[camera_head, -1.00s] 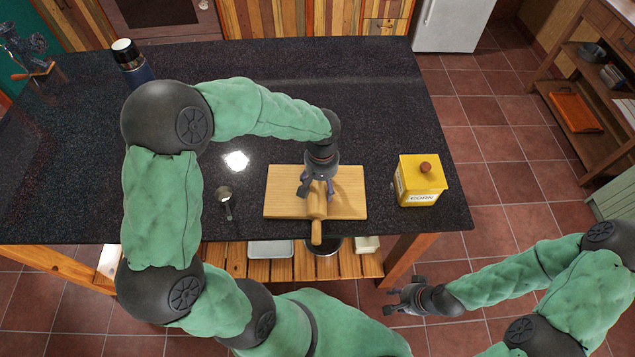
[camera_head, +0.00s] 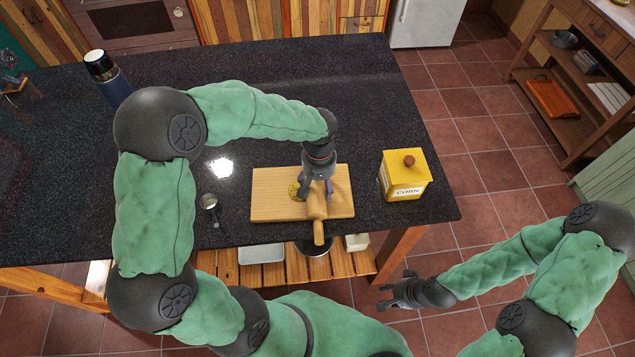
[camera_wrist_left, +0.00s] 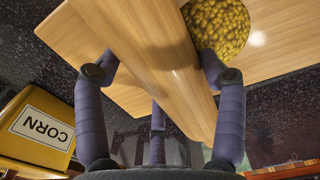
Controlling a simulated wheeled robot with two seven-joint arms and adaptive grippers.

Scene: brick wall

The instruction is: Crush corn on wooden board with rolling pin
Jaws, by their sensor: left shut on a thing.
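The wooden board (camera_head: 272,208) lies on the dark counter near its front edge. A wooden rolling pin (camera_head: 318,205) is on the board, one handle pointing toward me past the board's front edge. My left gripper (camera_head: 316,194) is shut on the rolling pin; its fingers (camera_wrist_left: 160,80) straddle the pin (camera_wrist_left: 150,35) in the left wrist view. A patch of yellow corn (camera_head: 294,190) lies on the board just left of the pin, partly hidden by the gripper. The corn kernels (camera_wrist_left: 217,22) show beside the pin in the left wrist view. My right gripper (camera_head: 391,292) hangs away from the counter, empty.
A yellow corn box (camera_head: 404,178) stands right of the board, near the counter's right edge. A small metal scoop (camera_head: 209,203) lies left of the board. A dark bottle (camera_head: 107,78) stands at the back left. The counter behind the board is clear.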

